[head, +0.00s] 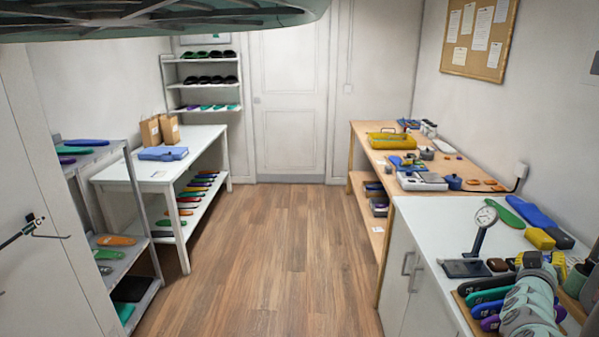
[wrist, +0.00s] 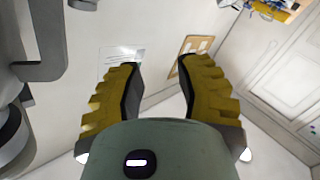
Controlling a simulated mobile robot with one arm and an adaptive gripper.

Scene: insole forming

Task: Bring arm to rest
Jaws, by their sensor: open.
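My gripper (wrist: 158,66) shows in the wrist view with its two ribbed yellow fingers spread apart and nothing between them. In the head view my grey-green arm is folded at the bottom right, over the near end of the white-topped counter (head: 425,215). Yellow parts show at its far end there, but the fingertips are hard to make out. The arm hides part of a wooden rack of coloured insoles (head: 487,297).
A wooden bench (head: 362,142) stands beyond. A white table (head: 128,172) and grey shelves (head: 150,290) line the left. The middle floor (head: 275,250) is clear.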

